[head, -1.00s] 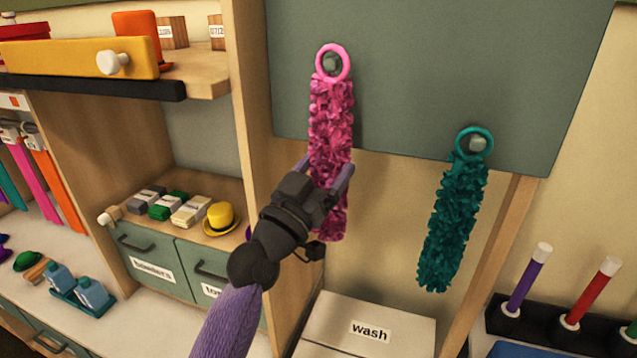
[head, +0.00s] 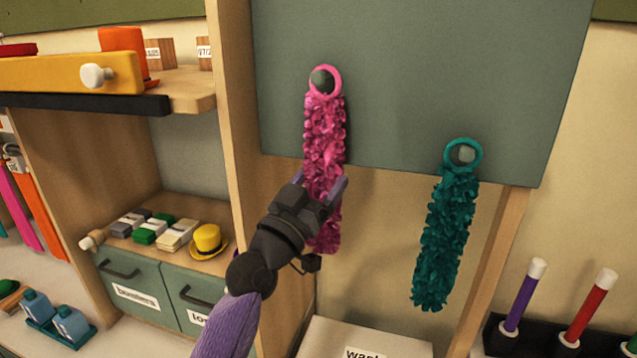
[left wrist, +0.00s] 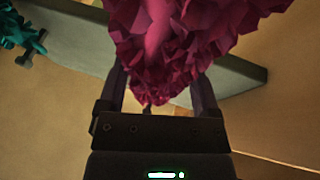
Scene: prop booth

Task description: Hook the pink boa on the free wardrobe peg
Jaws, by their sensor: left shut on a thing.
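The pink boa (head: 324,130) hangs down in front of the grey-green panel in the head view, with a pink ring (head: 339,80) at its top. The knob of a peg (head: 321,79) shows inside that ring, left of its middle; how deep the ring sits on the peg I cannot tell. My left gripper (head: 322,187) is shut on the boa's lower half. In the left wrist view the boa (left wrist: 190,35) rises between the fingers of my left gripper (left wrist: 160,88). My right gripper is not in view.
A teal boa (head: 443,240) hangs by its ring on another peg (head: 466,154) to the right. A wooden post (head: 238,150) and shelves stand left of the panel (head: 430,70). A white box labelled "wash" (head: 330,335) is below. Coloured sticks (head: 525,295) stand at lower right.

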